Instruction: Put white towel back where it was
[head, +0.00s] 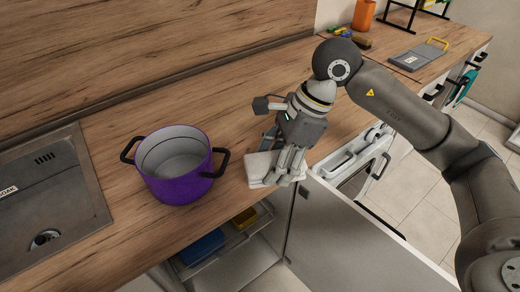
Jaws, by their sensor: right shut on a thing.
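The white towel (259,168) looks like a small folded pad at the front edge of the wooden counter, just right of the purple pot. My right gripper (287,172) points down over it with its fingers shut on its right part. The fingers hide part of the towel, and I cannot tell whether it rests on the counter or is held slightly above it. My left gripper is not in view.
The purple pot (178,186) stands close to the left, with a sink (50,205) beyond it. Below, an open cabinet door (345,235) sticks out beside a shelf holding a blue item (203,247) and a yellow one (245,217). A grey scale-like board (417,57) lies at the far right.

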